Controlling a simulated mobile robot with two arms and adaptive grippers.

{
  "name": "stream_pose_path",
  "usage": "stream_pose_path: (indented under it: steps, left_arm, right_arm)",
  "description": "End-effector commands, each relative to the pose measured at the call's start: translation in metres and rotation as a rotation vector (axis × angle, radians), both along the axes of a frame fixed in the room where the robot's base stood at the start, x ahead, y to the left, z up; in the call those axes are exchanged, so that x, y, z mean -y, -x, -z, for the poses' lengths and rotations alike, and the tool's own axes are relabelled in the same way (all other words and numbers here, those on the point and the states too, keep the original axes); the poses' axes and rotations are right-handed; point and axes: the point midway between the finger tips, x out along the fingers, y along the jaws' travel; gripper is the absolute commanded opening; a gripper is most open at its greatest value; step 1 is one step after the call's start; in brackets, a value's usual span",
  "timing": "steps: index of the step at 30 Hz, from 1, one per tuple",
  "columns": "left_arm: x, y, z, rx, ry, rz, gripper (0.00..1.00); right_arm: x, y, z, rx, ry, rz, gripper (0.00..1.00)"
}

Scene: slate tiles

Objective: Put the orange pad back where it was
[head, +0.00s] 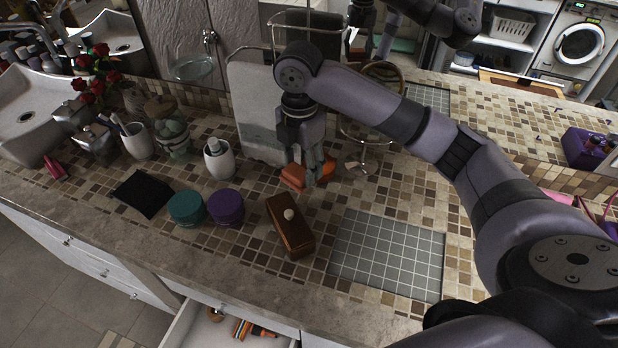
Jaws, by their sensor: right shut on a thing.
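My right gripper (315,172) reaches in from the right and points down over the mosaic counter. It is shut on the orange pad (292,178), which shows on both sides of the fingers. The pad is close to the counter top, behind the brown box; I cannot tell whether it touches the surface. The fingers hide its middle. My left gripper is not in view.
A brown lidded box (287,235) stands just in front. A purple tin (226,208), teal tin (186,209) and black pad (141,194) lie left. A grey grid mat (386,258) is bare. A mirror (168,40) stands behind. A drawer (212,333) is open below.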

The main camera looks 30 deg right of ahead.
Motion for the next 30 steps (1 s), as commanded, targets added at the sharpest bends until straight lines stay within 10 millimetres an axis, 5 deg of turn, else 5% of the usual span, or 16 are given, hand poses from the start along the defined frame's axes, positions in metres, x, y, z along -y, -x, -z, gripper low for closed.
stream_pose_path:
  steps: [3, 6, 18, 30]
  left_arm:
    - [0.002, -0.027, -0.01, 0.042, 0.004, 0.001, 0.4]
    - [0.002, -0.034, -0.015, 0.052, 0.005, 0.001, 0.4]
    - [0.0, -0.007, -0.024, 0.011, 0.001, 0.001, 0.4]
    - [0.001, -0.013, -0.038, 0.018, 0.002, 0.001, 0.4]
  right_arm:
    - [0.02, -0.018, -0.003, 0.0, 0.001, 0.005, 0.25]
    - [0.034, -0.03, -0.003, -0.001, 0.0, 0.004, 0.25]
    - [0.036, -0.032, 0.062, -0.001, 0.0, 0.0, 0.25]
    - [0.037, -0.033, 0.108, -0.001, 0.0, 0.001, 0.25]
